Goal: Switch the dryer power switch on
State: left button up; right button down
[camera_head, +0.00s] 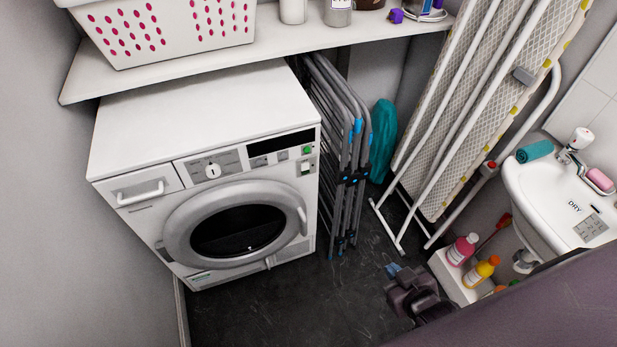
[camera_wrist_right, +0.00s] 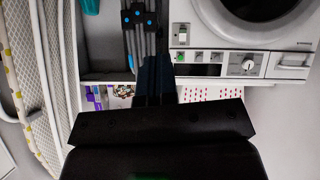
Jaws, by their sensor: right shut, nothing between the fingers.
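The white dryer (camera_head: 215,165) stands against the left wall with its round door shut. A small white rocker switch on a grey plate (camera_head: 306,167) sits at the right end of its front panel, below a green button (camera_head: 307,149). The switch plate also shows upside down in the right wrist view (camera_wrist_right: 182,33); I cannot tell its position. My right gripper (camera_head: 392,269) is low at the lower right, shut and empty, well apart from the dryer. Its dark fingers show in the right wrist view (camera_wrist_right: 154,78). My left gripper is out of view.
A folded grey drying rack (camera_head: 345,150) stands right beside the dryer. An ironing board (camera_head: 480,110) leans behind it. A sink (camera_head: 550,200) and a white box of bottles (camera_head: 450,275) are at right. A shelf (camera_head: 220,55) overhangs the dryer. The dark floor (camera_head: 300,300) in front is clear.

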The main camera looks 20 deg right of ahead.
pick_arm(q)
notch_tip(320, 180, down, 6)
jog(key=b, duration=0.7)
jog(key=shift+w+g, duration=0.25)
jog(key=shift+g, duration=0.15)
pick_arm(e)
jog(key=w+a+f+n+t, duration=0.2)
jog(key=w+a+n, duration=0.1)
jog(key=w+n, duration=0.5)
jog(key=w+a+f+n+t, duration=0.3)
jog(key=w+n, duration=0.5)
jog(key=w, duration=0.7)
jog(key=shift+a+n+y, duration=0.3)
jog(key=shift+a+y, duration=0.1)
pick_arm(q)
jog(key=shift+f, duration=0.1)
pick_arm(e)
jog(key=shift+f, duration=0.1)
jog(key=b, duration=0.3)
send_near(306, 173)
jog(key=w, duration=0.4)
jog(key=w+f, duration=0.1)
jog(key=shift+w+a, duration=0.1)
jog(key=shift+w, duration=0.3)
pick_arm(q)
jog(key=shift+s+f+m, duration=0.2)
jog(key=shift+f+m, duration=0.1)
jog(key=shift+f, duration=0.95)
pick_arm(e)
jog(key=shift+w, duration=0.85)
